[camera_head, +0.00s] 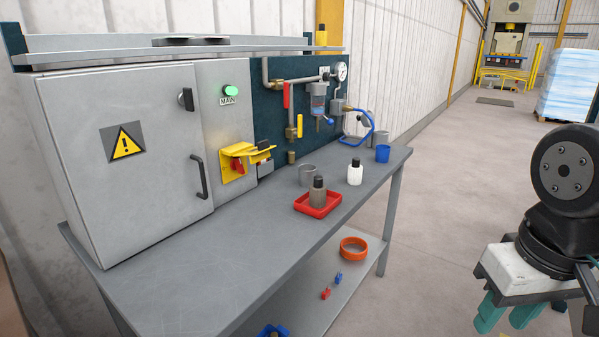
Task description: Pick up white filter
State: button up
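The white filter (355,174) is a small white cylinder with a dark top. It stands upright on the grey bench, behind and to the right of a red tray (330,208). A similar grey-brown filter (318,193) with a dark top stands in that tray. My gripper (504,322), with teal fingers, hangs at the lower right, off the bench and well apart from the white filter. A gap shows between its fingers, with nothing seen in it.
A blue cup (383,153) and a grey cup (307,175) stand near the white filter. Pipes, a gauge (342,71) and a blue hose (366,138) are behind. A grey cabinet (150,200) fills the bench's left. An orange ring (353,248) lies on the lower shelf. Open floor lies right.

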aim_at(354, 170)
jog(key=u, duration=0.1)
jog(key=i, duration=1.25)
jog(key=z, duration=0.7)
